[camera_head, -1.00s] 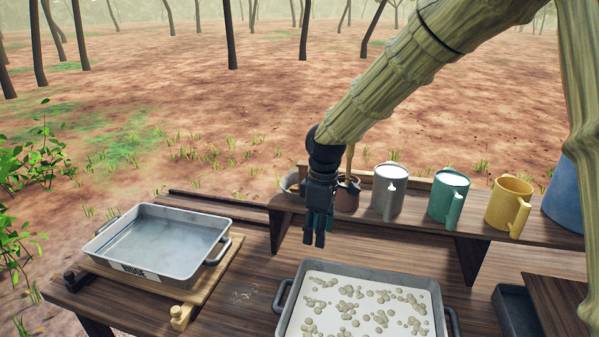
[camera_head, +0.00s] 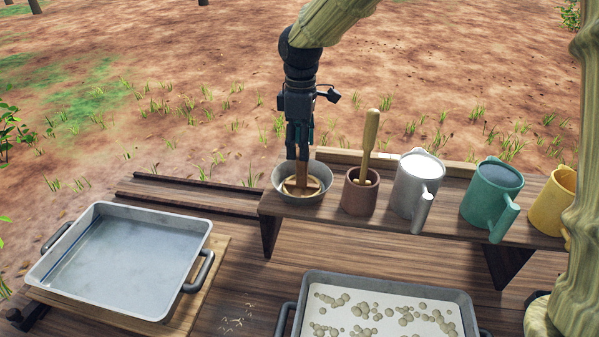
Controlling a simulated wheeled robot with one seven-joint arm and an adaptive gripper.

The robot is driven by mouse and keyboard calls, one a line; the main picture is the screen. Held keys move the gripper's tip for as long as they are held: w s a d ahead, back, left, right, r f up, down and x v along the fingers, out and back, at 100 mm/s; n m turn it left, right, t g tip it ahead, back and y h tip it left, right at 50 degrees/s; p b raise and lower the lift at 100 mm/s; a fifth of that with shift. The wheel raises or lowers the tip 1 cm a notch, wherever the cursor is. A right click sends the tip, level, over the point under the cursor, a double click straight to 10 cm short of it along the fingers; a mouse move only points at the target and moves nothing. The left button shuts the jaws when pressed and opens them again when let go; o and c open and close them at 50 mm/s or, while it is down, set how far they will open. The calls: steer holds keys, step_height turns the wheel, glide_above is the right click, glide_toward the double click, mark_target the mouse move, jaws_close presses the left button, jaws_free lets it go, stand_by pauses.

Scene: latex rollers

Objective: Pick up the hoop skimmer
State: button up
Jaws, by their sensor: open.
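What looks like the hoop skimmer, a light wooden tool (camera_head: 302,184), stands in a round metal bowl (camera_head: 316,197) at the left end of the raised shelf. Its flat lower part lies in the bowl and a short upright part rises from it. My gripper (camera_head: 299,150) points straight down over the bowl, open. Its fingertips are at the top of the wooden upright. The fingers hide part of the tool, and I cannot tell whether they touch it.
Right of the bowl on the shelf (camera_head: 285,207) stand a brown pot (camera_head: 359,199) with an upright wooden handle (camera_head: 370,135), then grey (camera_head: 412,185), green (camera_head: 488,195) and yellow mugs (camera_head: 556,200). Below are a water tray (camera_head: 195,262) and a tray of clumpy white liquid (camera_head: 390,283).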

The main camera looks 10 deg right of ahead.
mark_target(302, 171)
steer(key=f, duration=0.2)
steer(key=w+f, duration=0.1)
steer(key=f, duration=0.1)
steer(key=shift+p, duration=0.35)
steer(key=shift+s+d+f+p, duration=0.2)
steer(key=shift+s+f+p, duration=0.05)
steer(key=shift+s+p, duration=0.2)
step_height(302, 171, down, 4)
steer(key=shift+w+p, duration=0.15)
steer(key=shift+p, duration=0.6)
steer(key=shift+s+f, duration=0.1)
steer(key=shift+s, duration=0.1)
steer(key=shift+w, duration=0.1)
jaws_close()
